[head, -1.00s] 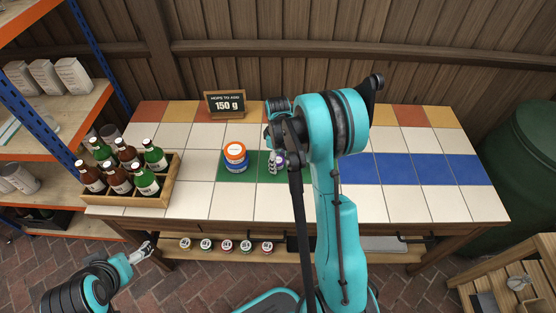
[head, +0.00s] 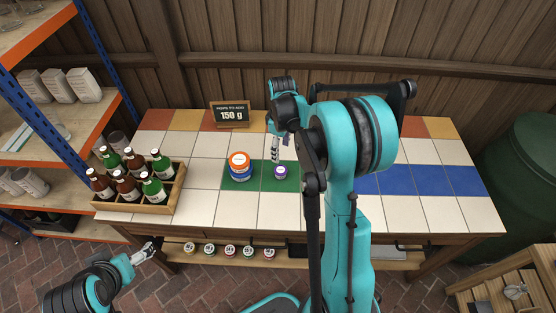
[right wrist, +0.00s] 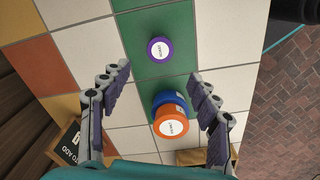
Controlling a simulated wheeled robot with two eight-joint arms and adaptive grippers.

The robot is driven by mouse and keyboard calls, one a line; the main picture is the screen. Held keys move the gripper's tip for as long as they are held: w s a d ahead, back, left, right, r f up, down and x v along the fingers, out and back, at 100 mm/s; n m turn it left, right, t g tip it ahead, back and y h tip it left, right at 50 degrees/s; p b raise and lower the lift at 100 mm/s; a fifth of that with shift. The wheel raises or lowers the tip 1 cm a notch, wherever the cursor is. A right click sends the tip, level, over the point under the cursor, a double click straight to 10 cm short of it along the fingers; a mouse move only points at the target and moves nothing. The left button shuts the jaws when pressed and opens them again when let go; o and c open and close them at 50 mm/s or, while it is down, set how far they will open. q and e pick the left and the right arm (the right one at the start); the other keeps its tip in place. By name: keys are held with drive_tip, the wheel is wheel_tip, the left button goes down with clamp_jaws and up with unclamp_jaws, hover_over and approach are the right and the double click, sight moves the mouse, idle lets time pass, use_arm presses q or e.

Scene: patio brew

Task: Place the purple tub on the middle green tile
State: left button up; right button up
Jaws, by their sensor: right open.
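The small purple tub (head: 280,173) with a white lid label stands upright on the second green tile (head: 268,185) from the left, which looks like the middle one; my right arm hides what lies further right. It also shows in the right wrist view (right wrist: 159,50), resting on green.
An orange tub on a blue tub (head: 239,166) stands on the left green tile, close to the purple tub. A wooden crate of bottles (head: 178,186) is at the table's left. A small "150 g" sign (head: 230,114) stands at the back. Several small tubs (head: 230,251) sit on the shelf below.

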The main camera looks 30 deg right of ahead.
drive_tip(key=s+a+r+m+t, duration=0.3)
drive_tip(key=s+a+r, duration=0.5)
drive_tip(key=a+r, duration=0.15)
drive_tip(key=s+a+m+t, duration=0.4)
drive_tip(key=s+a, duration=0.1)
drive_tip(key=s, duration=0.6)
drive_tip(key=shift+a+r, duration=0.35)
drive_tip(key=shift+a, duration=0.05)
drive_tip(key=shift+d, duration=0.1)
